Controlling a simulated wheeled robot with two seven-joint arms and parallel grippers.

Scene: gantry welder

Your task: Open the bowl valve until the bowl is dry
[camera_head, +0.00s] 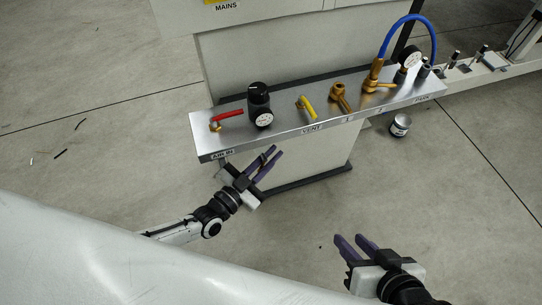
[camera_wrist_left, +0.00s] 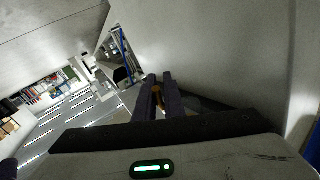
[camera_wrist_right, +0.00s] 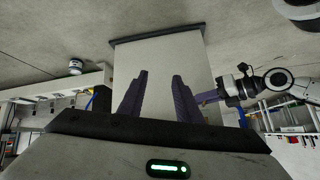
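A black regulator with a round gauge (camera_head: 261,106) stands on the grey shelf (camera_head: 310,115) between a red lever and a yellow lever. No bowl or bowl valve can be made out clearly; the shelf hides what lies beneath it. My left gripper (camera_head: 275,150) is low in front of the shelf's left part. Its purple fingers are close together with a narrow gap. In the left wrist view a small amber piece (camera_wrist_left: 158,95) shows between them; whether they grip it is unclear. My right gripper (camera_head: 350,238) is open and empty at the lower right, well away from the shelf.
The shelf also carries a red lever (camera_head: 227,115), a yellow lever (camera_head: 307,108), brass valves (camera_head: 340,97) and a blue hose (camera_head: 412,17). A small round can (camera_head: 400,125) stands on the floor to the right. The floor around my right gripper is clear.

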